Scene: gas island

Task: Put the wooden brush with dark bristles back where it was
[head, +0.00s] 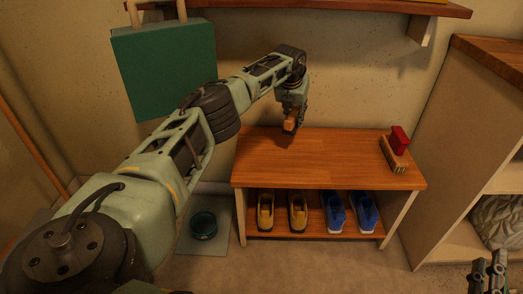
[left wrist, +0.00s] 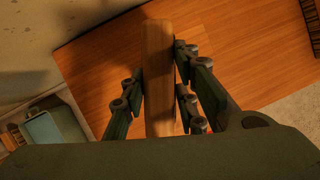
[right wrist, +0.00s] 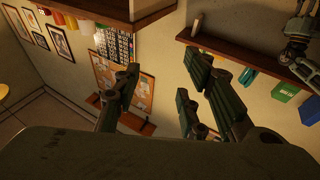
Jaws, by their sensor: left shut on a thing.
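My left gripper (head: 292,115) is shut on a wooden brush (head: 290,125) over the back middle of the wooden bench top (head: 260,165). In the left wrist view, the brush's long wooden back (left wrist: 158,75) lies between the finger pairs of the left gripper (left wrist: 158,100). Its bristles are mostly hidden; a dark underside shows faintly in the head view. I cannot tell whether it touches the bench. My right gripper (head: 489,276) shows at the lower right edge of the head view. In the right wrist view the right gripper (right wrist: 160,95) is open and empty.
A red block (head: 400,140) rests on a pale-bristled brush (head: 393,157) at the bench's right end. Yellow shoes (head: 297,212) and blue shoes (head: 365,212) stand on the lower shelf. A green bag (head: 160,70) hangs at left. A teal bowl (head: 203,225) sits on a floor mat.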

